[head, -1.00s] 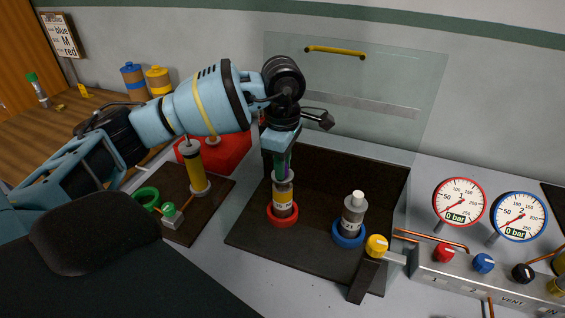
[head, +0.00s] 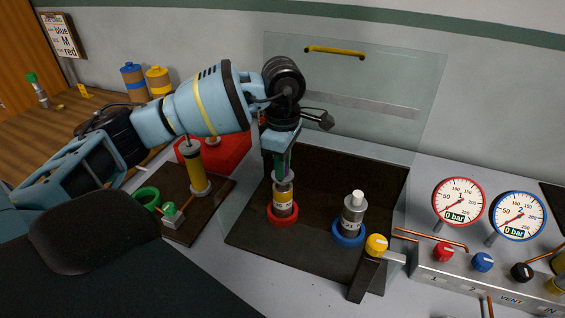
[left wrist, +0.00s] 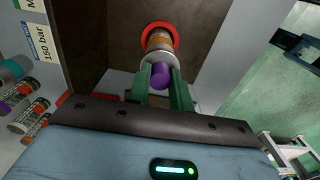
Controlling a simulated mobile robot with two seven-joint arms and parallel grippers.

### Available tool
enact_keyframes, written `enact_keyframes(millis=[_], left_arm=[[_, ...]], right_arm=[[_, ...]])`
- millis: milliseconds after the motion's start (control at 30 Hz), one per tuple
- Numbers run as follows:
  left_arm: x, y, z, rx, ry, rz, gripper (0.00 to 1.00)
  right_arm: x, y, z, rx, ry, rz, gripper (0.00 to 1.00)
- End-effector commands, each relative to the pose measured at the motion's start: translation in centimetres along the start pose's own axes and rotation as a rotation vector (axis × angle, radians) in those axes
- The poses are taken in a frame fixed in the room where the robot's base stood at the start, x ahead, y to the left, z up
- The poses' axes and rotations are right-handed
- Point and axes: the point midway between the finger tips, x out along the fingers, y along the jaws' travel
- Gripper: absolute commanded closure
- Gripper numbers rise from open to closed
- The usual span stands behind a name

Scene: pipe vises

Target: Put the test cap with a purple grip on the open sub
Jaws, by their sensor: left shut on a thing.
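My left gripper (head: 283,168) points down over the sub with a yellow band (head: 283,197), which stands upright in the red ring vise (head: 283,217). In the left wrist view the purple grip of the test cap (left wrist: 161,76) is between the two green fingers (left wrist: 163,90), which are shut on it. The cap is at the top of the sub; I cannot tell whether it is fully seated. A second sub (head: 353,215) with a white top stands upright in the blue ring vise (head: 348,235). My right gripper is out of view.
A yellow-knobbed lever (head: 376,245) is at the tray's right front. Gauges (head: 460,202) and a valve panel stand at right. A yellow cylinder (head: 195,172) stands on a board at left.

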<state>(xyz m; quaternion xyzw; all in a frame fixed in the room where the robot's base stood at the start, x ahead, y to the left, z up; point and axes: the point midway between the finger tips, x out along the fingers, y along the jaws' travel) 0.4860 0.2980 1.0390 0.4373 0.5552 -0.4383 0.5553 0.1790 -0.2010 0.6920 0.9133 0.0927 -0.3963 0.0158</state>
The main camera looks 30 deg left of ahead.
Motion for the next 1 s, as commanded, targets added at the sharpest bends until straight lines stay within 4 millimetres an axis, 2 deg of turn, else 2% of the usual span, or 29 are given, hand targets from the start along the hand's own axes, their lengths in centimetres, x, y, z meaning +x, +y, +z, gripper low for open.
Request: enact_keyframes(millis=[367, 1000], left_arm=[[0.0, 0.0, 0.0, 0.000, -0.001, 0.001, 1.00], [1.3, 0.0, 0.0, 0.000, -0.001, 0.001, 1.00]], right_arm=[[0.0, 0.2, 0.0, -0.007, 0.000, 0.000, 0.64], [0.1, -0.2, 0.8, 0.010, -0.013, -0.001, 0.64]])
